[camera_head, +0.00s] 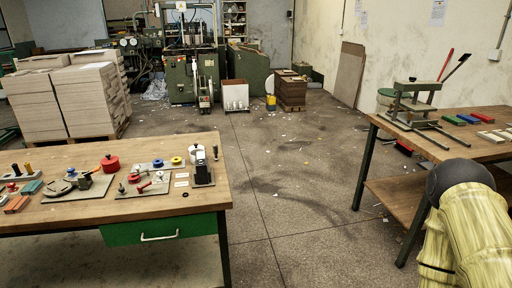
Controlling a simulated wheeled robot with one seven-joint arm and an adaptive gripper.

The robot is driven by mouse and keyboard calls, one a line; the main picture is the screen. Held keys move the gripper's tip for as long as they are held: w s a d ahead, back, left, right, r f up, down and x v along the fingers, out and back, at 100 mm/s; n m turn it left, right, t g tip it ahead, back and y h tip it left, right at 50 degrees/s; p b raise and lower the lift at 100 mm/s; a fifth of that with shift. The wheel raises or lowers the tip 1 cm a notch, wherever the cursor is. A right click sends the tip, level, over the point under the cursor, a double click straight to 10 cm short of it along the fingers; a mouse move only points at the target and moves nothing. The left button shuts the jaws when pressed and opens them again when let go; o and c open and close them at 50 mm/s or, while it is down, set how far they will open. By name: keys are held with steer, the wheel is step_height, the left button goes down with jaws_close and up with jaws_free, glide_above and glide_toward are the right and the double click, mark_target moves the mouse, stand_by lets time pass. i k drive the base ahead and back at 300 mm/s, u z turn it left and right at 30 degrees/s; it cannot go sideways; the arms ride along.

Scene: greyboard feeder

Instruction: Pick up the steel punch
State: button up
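No thing in view can be told for sure as the steel punch. Several small tools and parts lie on the left wooden table (110,215), too small to name with certainty. Among them are a small upright tool with a dark top (16,170), a grey plate (145,190) with small red and dark pieces, and a dark block-shaped device (203,170). My arm (470,225), with a yellowish cover and a dark rounded joint, is at the lower right, in front of the right table. My gripper is not in view.
The left table has a green drawer (165,229). The right wooden table (440,146) bears a green metal frame (411,100) and coloured blocks. Board stacks (90,100) and green machines (193,75) stand behind. The floor (290,185) between the tables is open, with paper scraps.

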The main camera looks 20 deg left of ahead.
mark_target(215, 146)
steer(key=u, duration=0.05)
steer(key=i, duration=0.85)
steer(key=u, duration=0.9)
steer(key=i, duration=0.6)
steer(key=u, duration=0.55)
